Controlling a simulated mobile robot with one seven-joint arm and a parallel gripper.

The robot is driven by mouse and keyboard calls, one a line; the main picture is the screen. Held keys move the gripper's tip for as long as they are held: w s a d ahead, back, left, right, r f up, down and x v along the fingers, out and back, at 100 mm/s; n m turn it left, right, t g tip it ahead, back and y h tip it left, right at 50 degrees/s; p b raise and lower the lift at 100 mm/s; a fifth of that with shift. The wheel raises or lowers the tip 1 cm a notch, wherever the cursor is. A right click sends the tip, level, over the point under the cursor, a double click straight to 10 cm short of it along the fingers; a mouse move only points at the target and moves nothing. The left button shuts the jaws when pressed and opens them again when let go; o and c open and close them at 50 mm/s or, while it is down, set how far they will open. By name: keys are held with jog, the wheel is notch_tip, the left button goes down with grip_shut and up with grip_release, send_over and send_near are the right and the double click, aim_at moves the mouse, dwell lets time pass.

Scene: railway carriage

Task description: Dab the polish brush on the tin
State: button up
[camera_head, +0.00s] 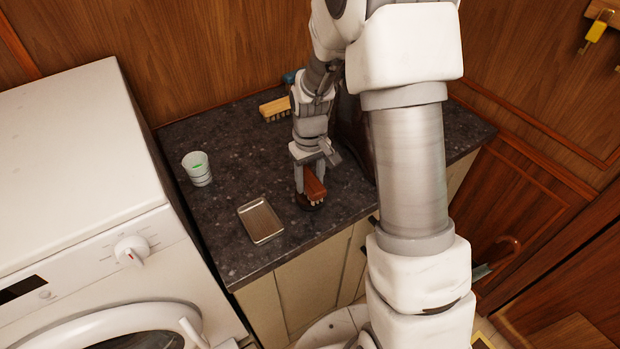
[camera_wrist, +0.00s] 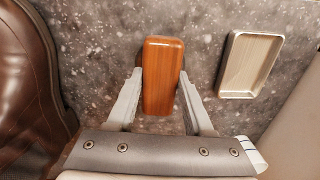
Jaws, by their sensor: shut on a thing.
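The polish brush, with a reddish-brown wooden back (camera_head: 315,184), is between the fingers of my gripper (camera_head: 309,188) over the dark worktop. In the wrist view the wooden back of the brush (camera_wrist: 162,72) lies lengthwise between both fingers of my gripper (camera_wrist: 160,88), which are shut on it. Pale bristles show under its near end in the head view. A dark round thing, seemingly the tin (camera_head: 303,203), shows just under the brush. Most of it is hidden by the brush and fingers. I cannot tell whether the bristles touch it.
A ribbed cup (camera_head: 199,172) and another brush (camera_head: 276,108) stand on the worktop (camera_head: 225,235). A brown leather object (camera_wrist: 25,85) is close by. A washing machine (camera_head: 80,200) borders the left.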

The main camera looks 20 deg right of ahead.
jog(key=shift+f+b, duration=0.5)
jog(key=shift+f, duration=0.05)
dwell(1.4)
jog(key=shift+r, duration=0.1)
jog(key=shift+r+p, duration=2.45)
jog(key=shift+r, duration=1)
